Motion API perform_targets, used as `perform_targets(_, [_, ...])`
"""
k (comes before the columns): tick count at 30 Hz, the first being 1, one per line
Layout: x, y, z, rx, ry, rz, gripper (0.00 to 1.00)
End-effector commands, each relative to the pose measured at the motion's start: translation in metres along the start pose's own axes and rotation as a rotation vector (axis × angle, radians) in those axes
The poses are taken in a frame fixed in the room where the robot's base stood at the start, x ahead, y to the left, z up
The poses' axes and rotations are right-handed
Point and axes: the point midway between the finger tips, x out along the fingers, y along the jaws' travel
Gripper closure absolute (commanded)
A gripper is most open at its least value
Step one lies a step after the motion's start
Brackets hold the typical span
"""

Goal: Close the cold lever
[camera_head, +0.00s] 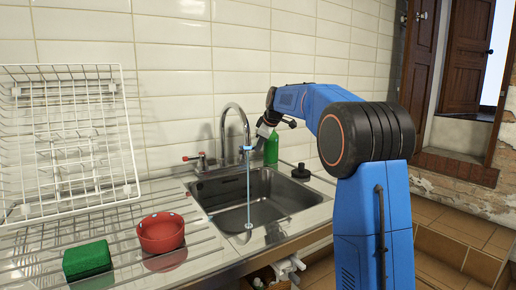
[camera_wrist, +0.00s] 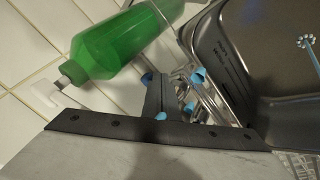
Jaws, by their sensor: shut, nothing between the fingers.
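A metal tap (camera_head: 231,120) with a curved spout stands behind the sink, and a thin bluish stream of water (camera_head: 248,200) runs from it into the basin. A red-ended lever (camera_head: 191,158) sticks out at the tap's left. My gripper (camera_head: 264,131) is shut and empty, just right of the spout, and hides part of the tap's right side. In the wrist view, blue-ended tap parts (camera_wrist: 198,76) show close beside my dark gripper fingers (camera_wrist: 158,92). I cannot tell which blue end is the cold lever's, or whether my fingers touch it.
A green bottle (camera_head: 271,148) stands close behind my gripper against the tiled wall. The steel sink (camera_head: 215,187) has a black plug-like object (camera_head: 300,171) at its right. A white rack (camera_head: 65,140), red bowl (camera_head: 161,232) and green sponge (camera_head: 87,260) are on the left.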

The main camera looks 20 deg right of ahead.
Motion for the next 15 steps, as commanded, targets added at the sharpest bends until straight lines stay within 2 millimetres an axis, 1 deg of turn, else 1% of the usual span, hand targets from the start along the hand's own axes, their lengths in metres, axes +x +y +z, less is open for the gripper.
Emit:
perform_targets(6, [0.0029,0.0049,-0.0004,0.000,0.000,0.000,1.00])
perform_targets(15, [0.0037,0.0061,-0.0007,0.000,0.000,0.000,1.00])
